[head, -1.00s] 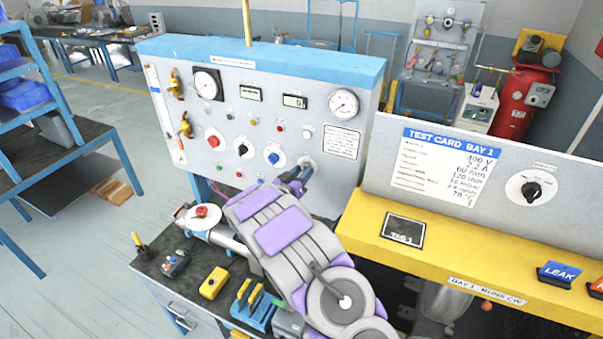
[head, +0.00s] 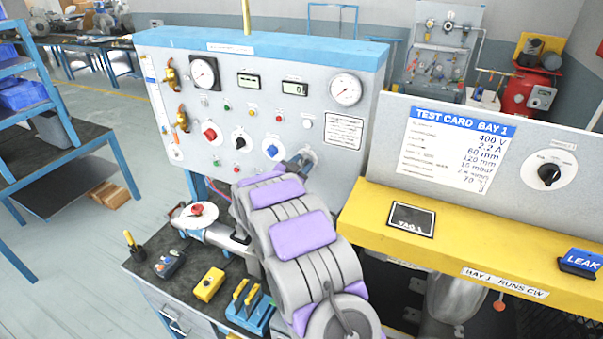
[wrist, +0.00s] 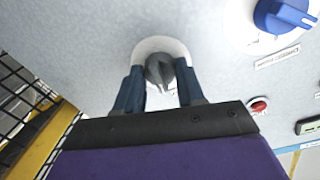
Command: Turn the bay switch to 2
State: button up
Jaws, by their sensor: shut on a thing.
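A dark grey knob (wrist: 160,70) on a round white plate sits on the grey panel (wrist: 90,40) in the wrist view. My gripper (wrist: 158,88) has its two blue-grey fingers on either side of this knob and is shut on it. In the head view my gripper (head: 301,161) is at the panel's lower right, right of the blue knob (head: 271,149). There the held knob is mostly hidden behind the gripper. Its markings are covered or too small to read, so I cannot tell which number it points at.
A black knob (head: 240,142) and a red knob (head: 209,134) are left of the blue knob. Another black knob (head: 549,174) is beside the test card (head: 450,150). A yellow ledge (head: 460,245) is right of my arm. The dark bench (head: 190,265) carries several small items.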

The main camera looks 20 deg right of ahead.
jog(key=shift+f+m+b, duration=0.15)
jog(key=shift+m+b, duration=0.55)
jog(key=shift+b, duration=0.1)
jog(key=shift+m, duration=0.3)
jog(key=shift+b, duration=0.3)
jog(key=o, duration=1)
jog(key=shift+o, duration=0.2)
jog(key=shift+a, duration=0.1)
jog(key=v, duration=1.7)
jog(key=shift+r, duration=0.25)
jog(key=shift+a, duration=0.1)
